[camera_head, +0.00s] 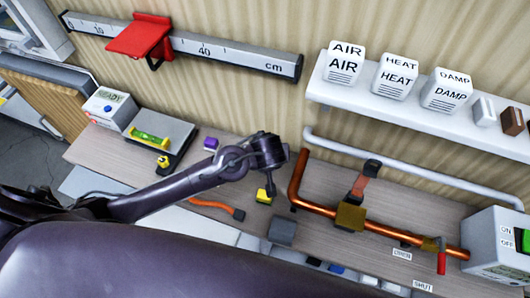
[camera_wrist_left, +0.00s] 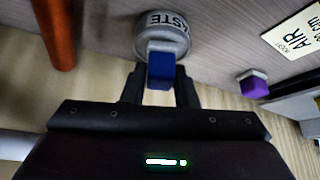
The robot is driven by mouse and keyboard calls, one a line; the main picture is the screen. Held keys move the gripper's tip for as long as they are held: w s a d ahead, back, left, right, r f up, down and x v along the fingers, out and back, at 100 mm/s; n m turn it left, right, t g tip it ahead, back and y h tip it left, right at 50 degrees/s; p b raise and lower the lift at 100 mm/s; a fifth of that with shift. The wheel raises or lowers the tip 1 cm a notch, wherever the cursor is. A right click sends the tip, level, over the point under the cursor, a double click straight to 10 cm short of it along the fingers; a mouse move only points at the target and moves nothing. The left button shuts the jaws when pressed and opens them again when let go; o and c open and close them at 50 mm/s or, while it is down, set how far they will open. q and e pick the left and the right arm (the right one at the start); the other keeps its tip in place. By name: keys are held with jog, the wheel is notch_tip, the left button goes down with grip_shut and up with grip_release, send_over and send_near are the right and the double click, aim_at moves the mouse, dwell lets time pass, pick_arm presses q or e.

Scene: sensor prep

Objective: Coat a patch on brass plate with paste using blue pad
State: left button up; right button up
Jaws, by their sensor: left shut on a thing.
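My left gripper (camera_head: 268,165) reaches in from the left over the bench. In the left wrist view its fingers (camera_wrist_left: 159,88) are closed on a blue pad (camera_wrist_left: 160,68). The pad overlaps a round grey pot (camera_wrist_left: 162,30) lettered "PASTE"; I cannot tell whether it touches the paste. The pot is not distinguishable in the head view. A brass-coloured piece (camera_head: 350,217), which may be the brass plate, sits on the copper pipe (camera_head: 315,207) to the right of the gripper. My right gripper is out of view.
A purple block (camera_head: 210,143), a yellow block (camera_head: 263,196) and a dark grey block (camera_head: 282,231) stand around the gripper. A red-handled valve (camera_head: 441,258) and a grey switch box (camera_head: 493,240) are at right. A wall shelf (camera_head: 350,98) holds labelled white blocks.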

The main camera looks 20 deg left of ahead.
pick_arm(q)
notch_tip(320, 180, up, 7)
jog(key=p, duration=0.6)
jog(key=shift+p, duration=0.4)
dwell(0.6)
